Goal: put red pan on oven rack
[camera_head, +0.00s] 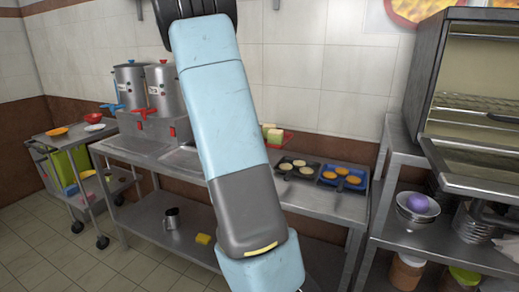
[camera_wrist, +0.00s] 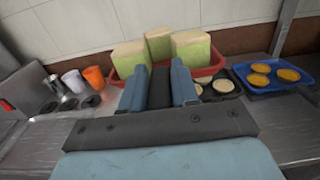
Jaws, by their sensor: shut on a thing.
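The red pan (camera_wrist: 219,66) holds several green-and-cream blocks (camera_wrist: 158,43) and stands on the steel counter in the wrist view. In the head view, its right end (camera_head: 287,137) shows beside my arm, which hides the rest. My gripper (camera_wrist: 160,68) is at the pan's near side, shut with a dark piece between its fingers that looks like the pan's handle. The gripper is hidden behind my arm in the head view. The oven (camera_head: 424,70) stands open at the right, and its wire rack (camera_head: 487,103) shows inside.
A dark pan (camera_head: 283,173) with pale rounds and a blue pan (camera_head: 330,183) with orange tarts are right of the red pan. Cups (camera_wrist: 94,77) stand at left. Stockpots (camera_head: 131,84) stand farther left. The lowered oven door (camera_head: 470,165) juts out over the right-hand shelf unit.

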